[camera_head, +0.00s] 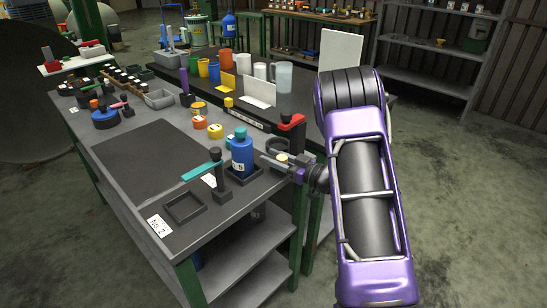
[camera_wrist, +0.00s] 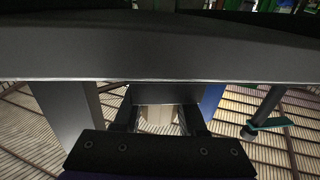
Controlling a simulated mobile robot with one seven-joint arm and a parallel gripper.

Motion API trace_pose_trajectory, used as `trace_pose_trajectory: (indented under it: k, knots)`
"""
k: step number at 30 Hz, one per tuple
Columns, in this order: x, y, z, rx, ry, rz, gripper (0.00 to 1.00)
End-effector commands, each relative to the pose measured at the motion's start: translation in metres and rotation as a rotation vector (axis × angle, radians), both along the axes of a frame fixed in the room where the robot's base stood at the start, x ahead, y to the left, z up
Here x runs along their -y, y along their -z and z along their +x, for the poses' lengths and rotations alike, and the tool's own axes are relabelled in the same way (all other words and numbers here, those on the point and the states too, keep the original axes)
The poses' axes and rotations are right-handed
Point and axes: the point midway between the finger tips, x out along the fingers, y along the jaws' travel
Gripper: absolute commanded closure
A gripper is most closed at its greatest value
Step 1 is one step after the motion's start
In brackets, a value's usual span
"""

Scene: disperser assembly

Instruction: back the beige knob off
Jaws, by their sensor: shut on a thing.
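My gripper (camera_head: 270,159) is at the right edge of the near bench, just right of the blue bottle. It is shut on the beige knob (camera_head: 282,157), of which only a small pale part shows in the head view. In the wrist view my gripper (camera_wrist: 160,120) has its two dark fingers on either side of a pale beige surface (camera_wrist: 160,116), which looks like the knob. A wide dark bar crosses above and hides what lies beyond. The knob's mount and thread cannot be seen.
A blue bottle (camera_head: 242,157) with a 5 label stands close left of my gripper. Beside it is a black post with a teal lever (camera_head: 199,170). A red-topped dispenser (camera_head: 292,122) stands behind. A dark mat (camera_head: 150,160) lies clear on the bench.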

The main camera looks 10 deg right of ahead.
Motion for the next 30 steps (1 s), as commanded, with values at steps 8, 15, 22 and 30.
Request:
trace_pose_trajectory:
  k: [8, 15, 22, 30]
  knots:
    - [0.000, -0.001, 0.000, 0.003, 0.001, 0.000, 0.33]
    - [0.000, -0.001, 0.000, 0.001, 0.002, 0.000, 0.30]
    - [0.011, 0.000, -0.009, -0.001, 0.006, 0.000, 0.30]
    - [0.054, -0.001, -0.052, 0.000, 0.008, 0.000, 0.30]
